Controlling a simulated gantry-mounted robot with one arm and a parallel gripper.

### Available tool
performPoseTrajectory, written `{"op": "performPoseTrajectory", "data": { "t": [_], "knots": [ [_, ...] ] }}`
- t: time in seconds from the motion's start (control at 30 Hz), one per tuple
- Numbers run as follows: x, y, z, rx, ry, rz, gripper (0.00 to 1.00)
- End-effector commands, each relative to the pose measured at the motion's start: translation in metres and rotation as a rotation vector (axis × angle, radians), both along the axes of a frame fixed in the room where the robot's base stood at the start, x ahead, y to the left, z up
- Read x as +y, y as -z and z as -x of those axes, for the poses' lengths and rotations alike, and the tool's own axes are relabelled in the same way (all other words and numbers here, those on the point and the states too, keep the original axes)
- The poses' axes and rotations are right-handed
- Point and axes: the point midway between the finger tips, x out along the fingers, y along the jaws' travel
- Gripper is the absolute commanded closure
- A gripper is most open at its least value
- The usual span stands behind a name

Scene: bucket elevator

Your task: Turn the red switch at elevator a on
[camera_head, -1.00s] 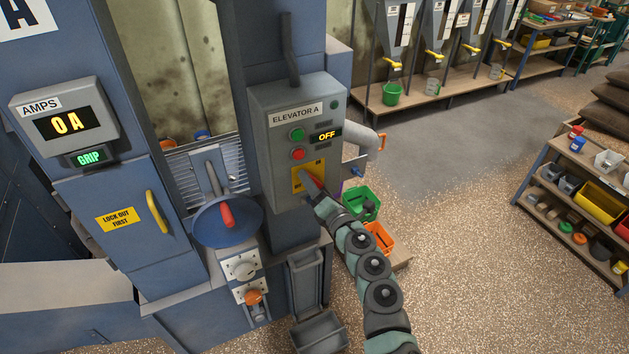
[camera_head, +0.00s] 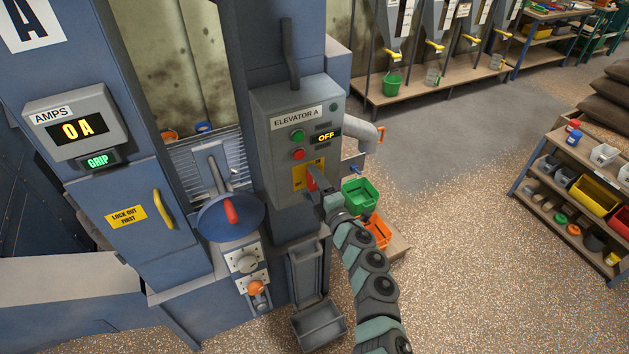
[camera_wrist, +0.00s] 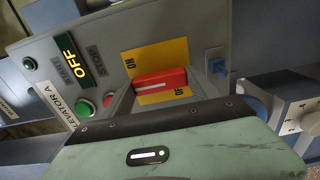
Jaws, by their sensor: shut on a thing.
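The red switch (camera_head: 311,179) is a lever on a yellow plate (camera_head: 299,171) low on the grey Elevator A box (camera_head: 264,131). My gripper (camera_head: 318,189) is at the switch and shut on it. In the wrist view the red lever (camera_wrist: 158,78) lies between the two fingers of my gripper (camera_wrist: 164,90), across the yellow plate. "ON" shows upside down at the plate's upper edge, and the other label is partly covered. The box display (camera_head: 326,137) reads OFF. My gripper hides part of the lever's lower end in the head view.
Green (camera_head: 297,135) and red (camera_head: 298,154) push buttons sit above the switch. A blue knob (camera_wrist: 217,66) sits beside the plate. A blue disc with a red handle (camera_head: 230,212) is at the left. Green (camera_head: 360,194) and orange bins stand behind my arm.

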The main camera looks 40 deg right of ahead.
Motion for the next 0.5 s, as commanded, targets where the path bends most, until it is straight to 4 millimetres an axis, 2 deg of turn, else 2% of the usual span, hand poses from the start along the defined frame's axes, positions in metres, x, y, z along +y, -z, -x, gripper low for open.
{"op": "performPoseTrajectory", "data": {
  "t": [0.47,0.5],
  "knots": [
    [0.0001,-0.001,-0.0002,-0.006,0.0,-0.015,0.71],
    [0.0002,-0.001,-0.0004,-0.006,-0.001,-0.015,0.29]
  ]
}}
